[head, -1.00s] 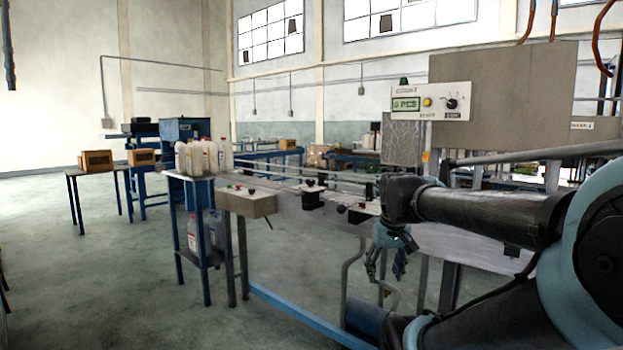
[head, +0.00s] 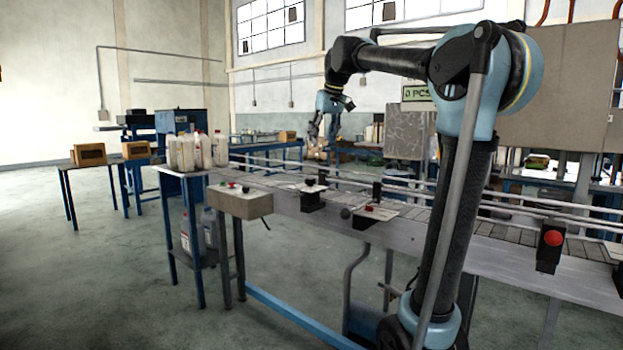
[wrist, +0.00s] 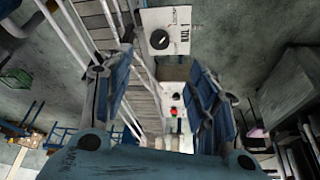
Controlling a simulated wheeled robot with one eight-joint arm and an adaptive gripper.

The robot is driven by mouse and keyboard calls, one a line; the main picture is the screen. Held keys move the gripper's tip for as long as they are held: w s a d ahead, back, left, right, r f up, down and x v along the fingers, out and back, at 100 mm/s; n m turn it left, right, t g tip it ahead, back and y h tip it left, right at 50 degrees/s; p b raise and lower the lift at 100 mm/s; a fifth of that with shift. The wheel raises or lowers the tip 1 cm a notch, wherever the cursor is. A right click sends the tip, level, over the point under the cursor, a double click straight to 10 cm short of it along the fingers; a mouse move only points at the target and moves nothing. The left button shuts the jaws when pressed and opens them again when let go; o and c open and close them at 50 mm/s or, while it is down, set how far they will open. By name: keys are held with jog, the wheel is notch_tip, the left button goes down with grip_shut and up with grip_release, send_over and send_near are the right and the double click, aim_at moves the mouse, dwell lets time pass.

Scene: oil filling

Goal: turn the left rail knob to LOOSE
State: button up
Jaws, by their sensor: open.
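The left rail knob (wrist: 159,39) is a round black dial with a pale pointer line, on a white plate lettered RAIL 1 at the top of the wrist view. The pointer lies diagonally; no LOOSE mark is readable. In the head view the small black knob (head: 311,182) on the conveyor's near edge appears to be the same one. My gripper (head: 324,131) is raised above and behind it in the picture, clear of it. In the wrist view its two blue fingers (wrist: 155,88) are wide apart with nothing between them.
A control box (head: 240,200) with buttons is at the conveyor's left end. Rails run along the conveyor (head: 480,232). Bottles (head: 198,152) stand on a side table.

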send_near(311, 179)
jog(key=x, duration=0.9)
jog(key=shift+w+a, duration=0.1)
jog(key=shift+w, duration=0.25)
jog(key=shift+r, duration=0.1)
jog(key=shift+c, duration=0.3)
jog(key=c, duration=1)
